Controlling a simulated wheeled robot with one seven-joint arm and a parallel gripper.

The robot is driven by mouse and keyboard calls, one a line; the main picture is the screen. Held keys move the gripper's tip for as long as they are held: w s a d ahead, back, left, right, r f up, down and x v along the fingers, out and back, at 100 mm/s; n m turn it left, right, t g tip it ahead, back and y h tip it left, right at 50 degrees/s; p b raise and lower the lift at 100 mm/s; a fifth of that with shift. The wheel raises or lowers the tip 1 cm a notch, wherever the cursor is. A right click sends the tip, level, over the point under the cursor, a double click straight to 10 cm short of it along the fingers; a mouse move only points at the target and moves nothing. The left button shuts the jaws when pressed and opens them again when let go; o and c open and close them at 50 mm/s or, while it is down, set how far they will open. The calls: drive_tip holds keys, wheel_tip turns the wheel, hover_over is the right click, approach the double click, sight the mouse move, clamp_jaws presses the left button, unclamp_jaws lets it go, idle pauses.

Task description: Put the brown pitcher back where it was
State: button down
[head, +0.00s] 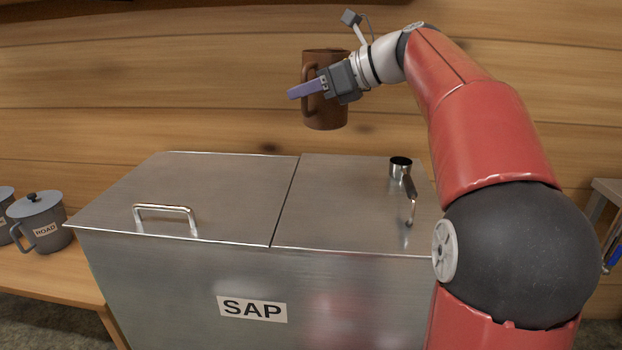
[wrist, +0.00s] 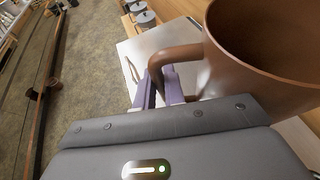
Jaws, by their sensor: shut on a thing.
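The brown pitcher (head: 335,113) is held upright in the air above the back of the metal SAP box. My gripper (head: 309,88) is shut on the pitcher's handle, with its purple fingers pointing left. In the wrist view the pitcher (wrist: 268,52) fills the upper right, its open mouth towards the camera. There the fingers of my gripper (wrist: 160,90) are around the lower part of the handle. The inside of the pitcher looks dark, and I cannot tell if it holds anything.
The metal box (head: 252,270) has two closed lids with a bar handle (head: 165,208) on the left one. A small metal cup with a dark handle (head: 400,168) is on the right lid. Grey lidded pots (head: 40,220) stand on a wooden bench at left. A plank wall is behind.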

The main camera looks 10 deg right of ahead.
wheel_tip(320, 180, down, 17)
drive_tip(key=b, duration=0.3)
drive_tip(key=shift+f+b, duration=0.2)
drive_tip(key=shift+b, duration=0.2)
drive_tip(key=c, duration=1.5)
unclamp_jaws()
drive_tip(key=shift+f, duration=0.15)
